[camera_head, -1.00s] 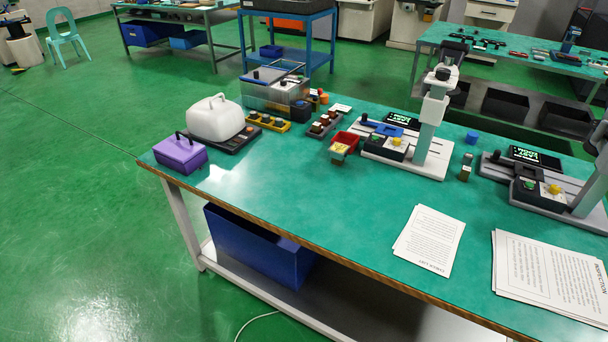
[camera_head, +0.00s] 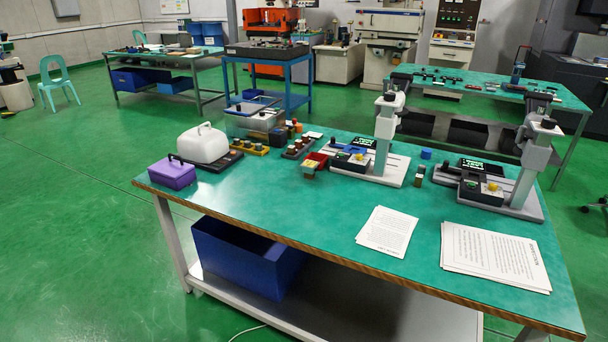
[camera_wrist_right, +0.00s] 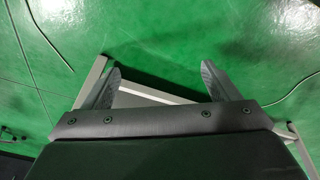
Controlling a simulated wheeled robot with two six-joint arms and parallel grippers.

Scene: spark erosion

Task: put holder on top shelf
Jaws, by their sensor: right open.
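Small dark-topped holders stand in a yellow rack (camera_head: 250,147) and in a grey rack (camera_head: 299,148) at the back of the green bench (camera_head: 300,215); which one the task means I cannot tell. The bench has a lower grey shelf (camera_head: 380,318) under its top. My right gripper (camera_wrist_right: 160,66) is open and empty in the right wrist view, its two fingers apart above the green floor. Neither gripper shows in the head view, and my left gripper is in no frame.
A blue cart (camera_head: 268,75) stands behind. Open floor lies left.

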